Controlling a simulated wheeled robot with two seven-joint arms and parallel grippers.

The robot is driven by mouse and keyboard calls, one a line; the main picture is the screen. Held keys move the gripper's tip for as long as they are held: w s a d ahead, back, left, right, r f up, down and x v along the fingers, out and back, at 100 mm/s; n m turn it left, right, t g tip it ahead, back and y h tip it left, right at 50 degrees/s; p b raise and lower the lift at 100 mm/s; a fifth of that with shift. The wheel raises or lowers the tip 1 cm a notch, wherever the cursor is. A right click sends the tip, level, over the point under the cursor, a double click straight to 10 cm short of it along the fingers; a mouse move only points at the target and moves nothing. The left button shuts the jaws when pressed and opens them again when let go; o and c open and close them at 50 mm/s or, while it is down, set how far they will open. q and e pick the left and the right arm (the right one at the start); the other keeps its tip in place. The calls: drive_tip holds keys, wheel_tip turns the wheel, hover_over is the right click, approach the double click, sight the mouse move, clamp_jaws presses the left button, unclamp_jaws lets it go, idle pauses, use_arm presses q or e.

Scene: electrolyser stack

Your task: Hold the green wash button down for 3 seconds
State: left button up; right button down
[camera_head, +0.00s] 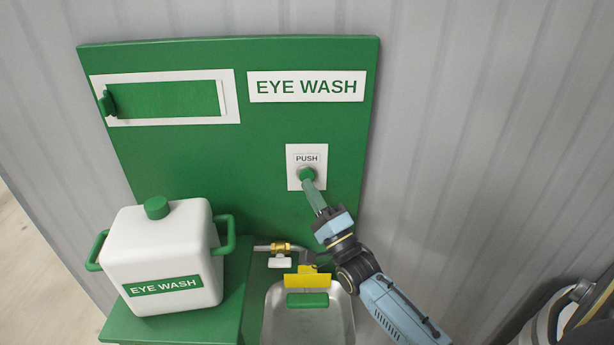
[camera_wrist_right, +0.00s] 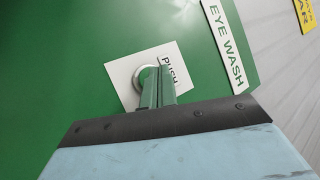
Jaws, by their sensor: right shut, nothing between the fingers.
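The green wash button (camera_head: 306,174) sits on a white plate marked PUSH (camera_head: 307,158) on the green eye wash panel. My right gripper (camera_head: 310,184) is shut and empty, with its fingertips at the button. In the right wrist view the closed fingers (camera_wrist_right: 158,74) reach to the button's grey ring (camera_wrist_right: 143,76) and cover most of the button. I cannot tell how far the button is pressed in. The PUSH plate (camera_wrist_right: 122,82) also shows there, partly behind the fingers. My left gripper is not in view.
A white eye wash tank (camera_head: 165,252) with green handles stands on a green shelf at the left. Below the button are a tap with a brass fitting (camera_head: 281,248), a yellow flap (camera_head: 308,281) and a steel basin (camera_head: 335,318). A grey corrugated wall lies behind.

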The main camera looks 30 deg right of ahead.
drive_tip(key=shift+s, duration=0.1)
drive_tip(key=s+a, duration=0.1)
drive_tip(key=s+p, duration=0.1)
drive_tip(key=s+a+p, duration=0.1)
drive_tip(key=s, duration=0.1)
drive_tip(key=shift+a, duration=0.35)
idle(0.3)
